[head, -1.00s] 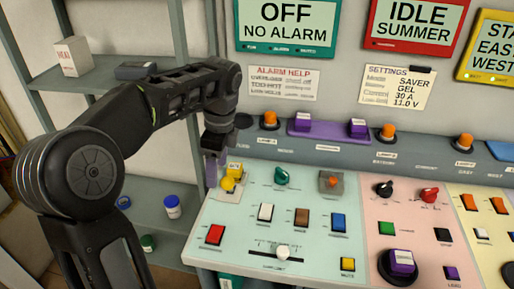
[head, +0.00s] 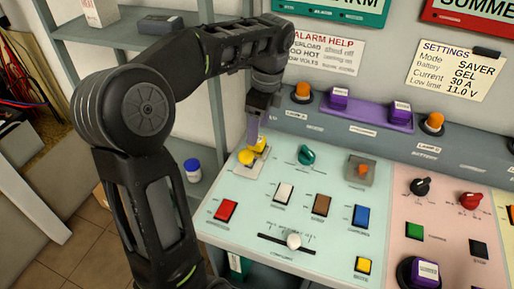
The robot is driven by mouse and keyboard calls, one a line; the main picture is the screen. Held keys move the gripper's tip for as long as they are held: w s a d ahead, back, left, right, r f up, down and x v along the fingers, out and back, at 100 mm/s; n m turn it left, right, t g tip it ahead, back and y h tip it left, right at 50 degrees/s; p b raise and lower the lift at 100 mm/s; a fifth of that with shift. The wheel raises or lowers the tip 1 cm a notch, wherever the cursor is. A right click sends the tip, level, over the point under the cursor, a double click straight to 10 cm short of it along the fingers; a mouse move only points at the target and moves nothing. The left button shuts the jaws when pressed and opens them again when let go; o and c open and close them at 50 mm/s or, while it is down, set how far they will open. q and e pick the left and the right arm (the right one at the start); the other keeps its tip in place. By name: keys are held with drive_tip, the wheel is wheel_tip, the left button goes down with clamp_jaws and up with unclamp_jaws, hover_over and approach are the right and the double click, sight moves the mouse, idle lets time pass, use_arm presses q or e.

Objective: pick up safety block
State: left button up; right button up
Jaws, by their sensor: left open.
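A small yellow block (head: 260,144) stands at the far left corner of the pale green panel, beside a round yellow knob (head: 246,157). The block is partly hidden by my left gripper (head: 256,134), which points down over it, open, with one greyish-purple finger showing. I cannot tell whether the finger touches the block. Purple blocks sit on the purple holder (head: 370,115) on the ledge: a left one (head: 338,98) and a right one (head: 400,111). Another purple block (head: 427,271) sits on a black round base. Which block is the safety block cannot be read. My right gripper is not in view.
The pale green panel (head: 260,200) carries a green knob (head: 306,155), coloured switches and a slider (head: 293,241). An orange lamp (head: 303,91) stands on the ledge behind. A grey shelf to the left holds a blue-capped jar (head: 192,170).

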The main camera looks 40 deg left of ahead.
use_arm(q)
drive_tip(key=shift+f, duration=0.15)
drive_tip(key=f, duration=0.5)
drive_tip(key=shift+w+a+p, duration=0.1)
drive_tip(key=shift+a+p, duration=0.25)
drive_tip(key=shift+p, duration=0.05)
drive_tip(key=shift+c, duration=0.4)
clamp_jaws()
idle(0.5)
